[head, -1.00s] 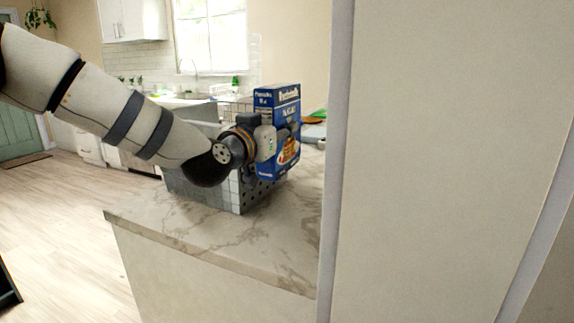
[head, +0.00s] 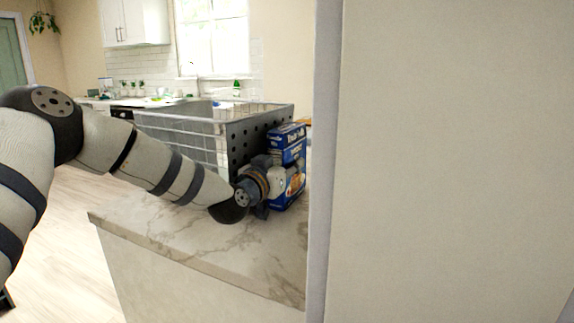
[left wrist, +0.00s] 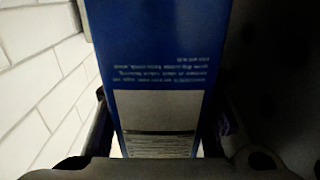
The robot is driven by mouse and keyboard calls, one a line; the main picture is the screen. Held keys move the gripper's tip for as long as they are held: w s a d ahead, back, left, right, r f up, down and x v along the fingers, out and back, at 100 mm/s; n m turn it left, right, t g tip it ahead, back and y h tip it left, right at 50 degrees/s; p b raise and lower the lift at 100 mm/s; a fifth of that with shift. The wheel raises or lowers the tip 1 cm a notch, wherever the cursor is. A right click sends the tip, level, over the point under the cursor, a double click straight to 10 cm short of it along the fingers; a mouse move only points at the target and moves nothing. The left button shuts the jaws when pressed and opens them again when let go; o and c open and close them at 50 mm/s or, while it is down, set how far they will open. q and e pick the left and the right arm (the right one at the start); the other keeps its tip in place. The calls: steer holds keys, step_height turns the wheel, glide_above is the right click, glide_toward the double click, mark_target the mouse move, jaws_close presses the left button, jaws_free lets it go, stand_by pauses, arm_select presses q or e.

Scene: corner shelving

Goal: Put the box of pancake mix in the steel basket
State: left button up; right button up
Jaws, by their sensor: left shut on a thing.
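The blue box of pancake mix (head: 290,150) is upright at the right end of the steel basket in the head view. My left gripper (head: 276,182) is shut on its lower part and hides some of its front. In the left wrist view the blue box (left wrist: 160,60) fills the middle, between the two dark fingers (left wrist: 158,125). The grey steel basket (head: 258,131) with perforated walls stands on the counter behind my left arm. The box is outside it, beside its right wall. Whether the box touches the counter or basket is unclear. My right gripper is out of view.
The marble counter (head: 215,240) has free room in front of the basket. A tall pale wall panel (head: 440,160) fills the right side of the head view, close to the box. White tiles (left wrist: 45,90) show at left in the left wrist view.

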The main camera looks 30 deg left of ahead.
arm_select(q)
steer(key=shift+f, duration=0.1)
steer(key=o, duration=0.7)
steer(key=shift+o, duration=0.2)
